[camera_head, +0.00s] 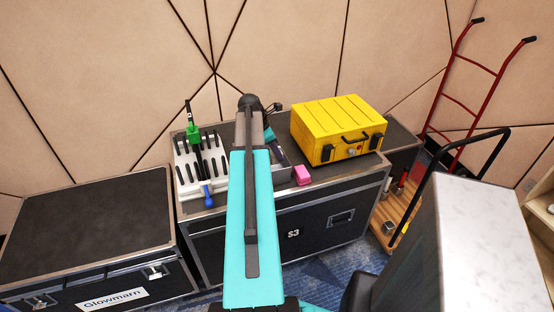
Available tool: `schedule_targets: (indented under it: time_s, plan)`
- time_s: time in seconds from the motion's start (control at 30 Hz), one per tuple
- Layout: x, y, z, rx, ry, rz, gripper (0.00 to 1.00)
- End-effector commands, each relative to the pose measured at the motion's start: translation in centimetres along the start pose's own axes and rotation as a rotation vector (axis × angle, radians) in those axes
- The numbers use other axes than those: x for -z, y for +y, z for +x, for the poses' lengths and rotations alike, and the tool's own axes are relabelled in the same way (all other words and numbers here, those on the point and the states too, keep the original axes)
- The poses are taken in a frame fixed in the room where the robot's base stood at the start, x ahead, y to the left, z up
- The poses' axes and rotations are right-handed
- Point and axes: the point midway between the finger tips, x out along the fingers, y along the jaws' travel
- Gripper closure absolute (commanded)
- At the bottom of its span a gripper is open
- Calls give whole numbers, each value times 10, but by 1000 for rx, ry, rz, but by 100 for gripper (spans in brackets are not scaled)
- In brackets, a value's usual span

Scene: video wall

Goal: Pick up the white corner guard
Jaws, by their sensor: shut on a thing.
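My gripper (276,150) is partly in view past the right side of my teal arm, low over the black case marked S3. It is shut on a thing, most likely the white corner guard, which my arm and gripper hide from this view. I cannot make out the guard's shape, or whether it touches the case top. No other white corner guard shows clearly.
A white slotted rack (188,178) with green and blue-handled tools stands left of my arm. A pink block (303,175) and a yellow case (338,130) are to the right on the black case (333,192). A red hand truck (478,68) stands far right.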

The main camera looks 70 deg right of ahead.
Motion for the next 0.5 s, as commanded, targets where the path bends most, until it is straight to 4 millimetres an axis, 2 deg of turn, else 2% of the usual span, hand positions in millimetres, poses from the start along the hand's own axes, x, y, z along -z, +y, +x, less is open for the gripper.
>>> schedule_targets:
  time_s: [0.2,0.5]
  plan:
    - [-8,0,-19,-1,0,1,91]
    - [-11,0,-26,1,0,0,91]
